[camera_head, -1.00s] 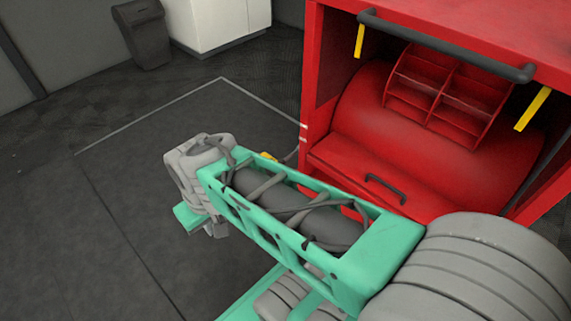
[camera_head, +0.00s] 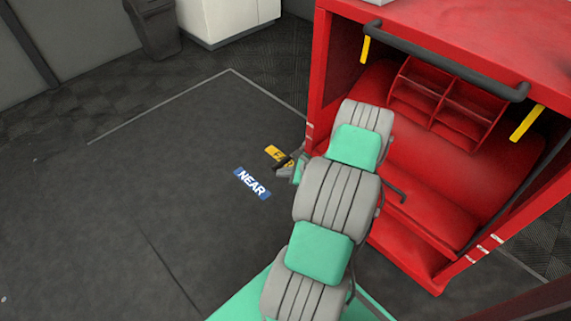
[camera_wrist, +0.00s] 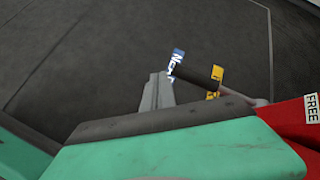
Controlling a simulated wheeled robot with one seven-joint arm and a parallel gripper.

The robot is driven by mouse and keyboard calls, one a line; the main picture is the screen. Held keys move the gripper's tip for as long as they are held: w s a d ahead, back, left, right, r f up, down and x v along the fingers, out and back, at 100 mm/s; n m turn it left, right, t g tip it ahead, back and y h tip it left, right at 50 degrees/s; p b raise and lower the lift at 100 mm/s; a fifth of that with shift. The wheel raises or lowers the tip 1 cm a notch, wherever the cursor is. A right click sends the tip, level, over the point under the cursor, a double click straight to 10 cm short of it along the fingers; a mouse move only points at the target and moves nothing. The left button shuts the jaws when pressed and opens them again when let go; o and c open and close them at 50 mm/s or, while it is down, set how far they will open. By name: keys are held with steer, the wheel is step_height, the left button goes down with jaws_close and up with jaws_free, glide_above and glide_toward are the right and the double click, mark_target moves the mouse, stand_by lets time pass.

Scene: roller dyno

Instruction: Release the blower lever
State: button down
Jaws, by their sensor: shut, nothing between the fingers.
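The lever shows in the wrist view as a black cylindrical grip (camera_wrist: 197,76) with a paler rod leading right towards the red cabinet. In the head view a dark bit of it (camera_head: 286,162) shows beside the cabinet's left edge; the rest is hidden by my arm. My gripper (camera_wrist: 158,82) is shut and empty, its grey fingers just left of the grip. Whether they touch it I cannot tell. A blue NEAR label (camera_head: 252,184) and a yellow FAR label (camera_head: 278,156) lie by the lever, FAR partly covered.
The red cabinet (camera_head: 345,22) stands on the right, with a black bar handle (camera_head: 440,55) along its top front, a divided red tray (camera_head: 445,103) and a drawer-like front. A FREE label (camera_wrist: 311,107) is on its side. The dark floor on the left is clear.

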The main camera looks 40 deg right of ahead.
mark_target(290, 157)
steer(key=s+d+f+m+t+h, duration=0.2)
steer(key=s+d+f+m, duration=0.3)
steer(key=m, duration=0.2)
steer(key=shift+s+m+t, duration=0.25)
steer(key=shift+m+t, duration=0.15)
steer(key=shift+d, duration=0.1)
steer(key=b+x, duration=0.3)
steer(key=x, duration=0.6)
steer(key=r, duration=0.1)
steer(key=w+r, duration=0.1)
steer(key=r, duration=0.1)
steer(key=shift+w+r, duration=0.25)
steer(key=shift+w, duration=0.05)
steer(key=shift+d+r, duration=0.1)
steer(key=shift+d, duration=0.05)
